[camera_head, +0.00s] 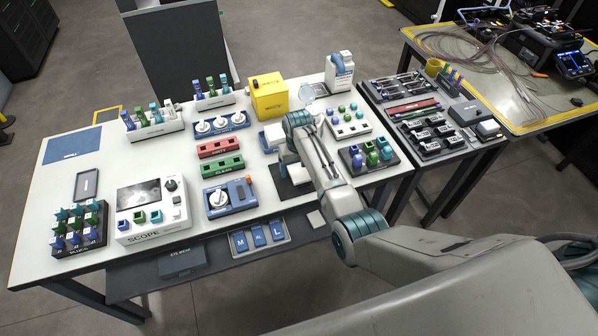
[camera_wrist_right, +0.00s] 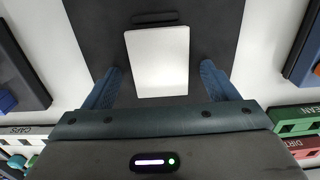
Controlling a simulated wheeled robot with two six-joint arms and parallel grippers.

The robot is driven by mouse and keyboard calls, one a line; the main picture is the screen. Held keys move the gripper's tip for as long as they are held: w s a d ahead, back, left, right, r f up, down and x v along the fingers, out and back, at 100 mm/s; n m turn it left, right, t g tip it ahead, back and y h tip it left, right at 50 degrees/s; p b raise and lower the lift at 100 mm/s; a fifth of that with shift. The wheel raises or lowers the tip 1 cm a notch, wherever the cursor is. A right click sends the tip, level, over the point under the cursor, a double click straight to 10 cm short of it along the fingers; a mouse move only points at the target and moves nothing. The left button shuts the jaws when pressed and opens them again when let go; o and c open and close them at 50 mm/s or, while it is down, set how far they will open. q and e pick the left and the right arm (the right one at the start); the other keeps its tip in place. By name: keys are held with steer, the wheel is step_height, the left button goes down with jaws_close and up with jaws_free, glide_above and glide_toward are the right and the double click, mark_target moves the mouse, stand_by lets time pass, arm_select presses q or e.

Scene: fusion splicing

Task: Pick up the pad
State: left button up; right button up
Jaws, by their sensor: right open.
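The pad, a flat white rectangle (camera_wrist_right: 158,62), lies on a dark tray (camera_wrist_right: 88,25) in the right wrist view. My right gripper (camera_wrist_right: 161,72) is open, with one blue finger on either side of the pad. A gap shows between each finger and the pad's edges, so it is not gripped. In the head view my right arm reaches over the dark tray (camera_head: 291,187) on the white table, and hides part of it. My left gripper is in neither view.
Left of the tray in the head view are a blue device with a white knob (camera_head: 231,197) and red (camera_head: 220,147) and green (camera_head: 222,166) holders. A yellow waste box (camera_head: 269,97) stands behind. A rack of coloured caps (camera_head: 369,157) stands to the right.

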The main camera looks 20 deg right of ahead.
mark_target(298, 170)
steer(key=shift+c, duration=0.4)
steer(key=c, duration=0.7)
steer(key=shift+c, duration=0.3)
steer(key=shift+r, duration=0.1)
steer(key=shift+r, duration=0.35)
step_height(298, 170, up, 2)
steer(key=shift+w+r+b, duration=0.1)
steer(key=shift+r+b, duration=0.15)
steer(key=shift+b, duration=0.65)
steer(key=s+r+b, duration=0.1)
steer(key=s+b, duration=0.1)
steer(key=s, duration=1.4)
steer(key=shift+d+r, duration=0.35)
steer(key=shift+d, duration=0.1)
